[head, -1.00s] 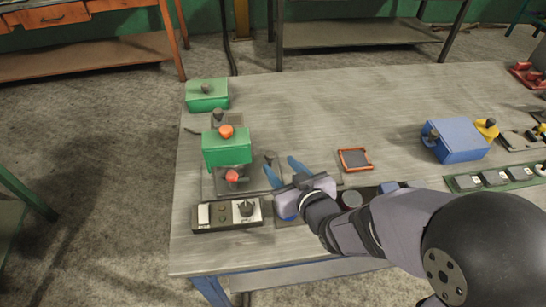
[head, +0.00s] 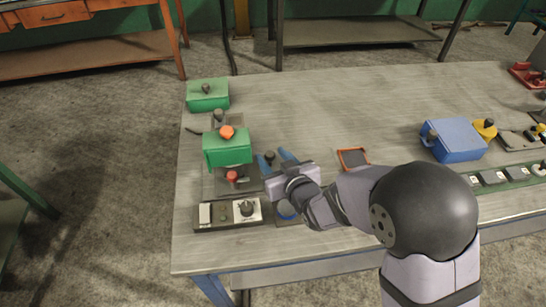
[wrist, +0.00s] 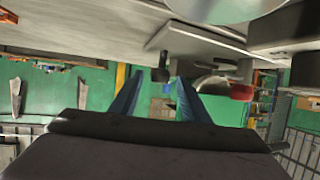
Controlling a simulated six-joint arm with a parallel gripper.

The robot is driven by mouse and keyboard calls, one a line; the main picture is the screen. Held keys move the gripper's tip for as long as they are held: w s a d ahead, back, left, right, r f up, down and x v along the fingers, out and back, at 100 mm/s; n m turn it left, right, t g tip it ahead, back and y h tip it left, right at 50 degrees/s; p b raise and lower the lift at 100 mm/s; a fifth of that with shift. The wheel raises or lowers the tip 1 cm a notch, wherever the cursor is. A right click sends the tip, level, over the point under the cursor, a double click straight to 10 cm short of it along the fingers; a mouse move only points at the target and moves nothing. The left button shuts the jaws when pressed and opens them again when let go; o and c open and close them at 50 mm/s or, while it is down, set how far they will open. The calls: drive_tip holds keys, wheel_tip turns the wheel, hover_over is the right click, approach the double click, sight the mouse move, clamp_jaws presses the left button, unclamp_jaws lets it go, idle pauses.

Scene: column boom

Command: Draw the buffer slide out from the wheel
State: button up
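My gripper (head: 272,155) is open, its two blue fingers spread at the right side of the green-boxed machine (head: 228,147). A small dark knob (head: 270,157), perhaps the buffer slide's handle, shows between the fingertips in the head view. In the wrist view, which looks upside down, the dark knob (wrist: 160,75) also lies between the fingers (wrist: 157,88), with gaps on both sides. I cannot tell if it is within their reach in depth. A red knob (head: 232,176) stands on the machine's front part. I cannot make out the wheel.
A control box (head: 227,213) with a dial stands in front of the machine. A second green box (head: 207,94) is behind it. An orange-framed tray (head: 353,159) and a blue box (head: 453,139) lie to the right. The back middle of the bench is bare.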

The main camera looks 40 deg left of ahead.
clamp_jaws()
drive_tip(key=w+d, duration=1)
drive_tip(key=shift+w, duration=0.1)
drive_tip(key=shift+d, duration=0.1)
drive_tip(key=shift+o, duration=0.6)
unclamp_jaws()
drive_tip(key=shift+w+d, duration=0.1)
drive_tip(key=v, duration=0.7)
drive_tip(key=shift+b, duration=0.3)
drive_tip(key=shift+d+r, duration=0.15)
